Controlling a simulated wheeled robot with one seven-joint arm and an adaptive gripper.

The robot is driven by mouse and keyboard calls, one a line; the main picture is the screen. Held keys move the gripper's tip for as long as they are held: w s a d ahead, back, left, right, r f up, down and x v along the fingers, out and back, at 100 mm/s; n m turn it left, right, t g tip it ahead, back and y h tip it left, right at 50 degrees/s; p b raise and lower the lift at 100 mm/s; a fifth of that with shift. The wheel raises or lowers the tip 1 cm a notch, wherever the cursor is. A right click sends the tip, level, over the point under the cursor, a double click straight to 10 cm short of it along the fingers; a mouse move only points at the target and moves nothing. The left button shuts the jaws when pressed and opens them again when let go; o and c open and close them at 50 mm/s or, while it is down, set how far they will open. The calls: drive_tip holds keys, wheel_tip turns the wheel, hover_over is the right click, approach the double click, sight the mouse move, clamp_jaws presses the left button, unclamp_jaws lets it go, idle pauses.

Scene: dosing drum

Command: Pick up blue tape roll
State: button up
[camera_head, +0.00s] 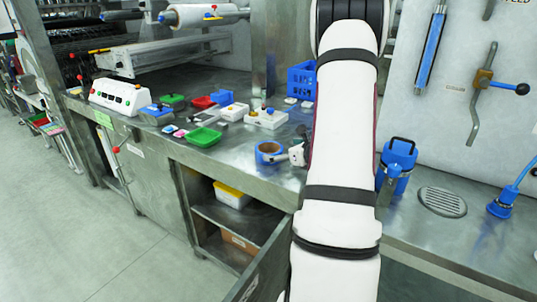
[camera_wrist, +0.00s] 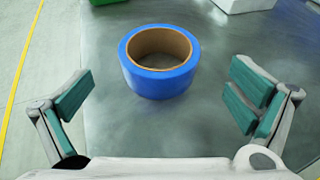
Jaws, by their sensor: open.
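The blue tape roll (camera_wrist: 160,84) lies flat on the metal bench top, its brown cardboard core facing up. In the wrist view it sits ahead of and between the two spread fingers of my gripper (camera_wrist: 160,112), apart from both. My gripper is open and empty, with green pads on its fingers. In the head view the blue tape roll (camera_head: 269,153) is near the front edge of the bench, and my gripper (camera_head: 298,155) is just to its right, partly hidden by my arm.
A green tray (camera_head: 204,137), white boxes (camera_head: 266,118) and a blue crate (camera_head: 302,81) stand behind the roll. A white control box (camera_head: 120,96) is at the left. A blue container (camera_head: 398,157) stands right of my arm. Bare bench surrounds the roll.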

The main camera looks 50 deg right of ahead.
sight(263, 148)
drive_tip(key=shift+r+x, duration=0.2)
drive_tip(key=shift+x, duration=3.5)
drive_tip(key=shift+w, duration=0.1)
drive_tip(key=c, duration=1.2)
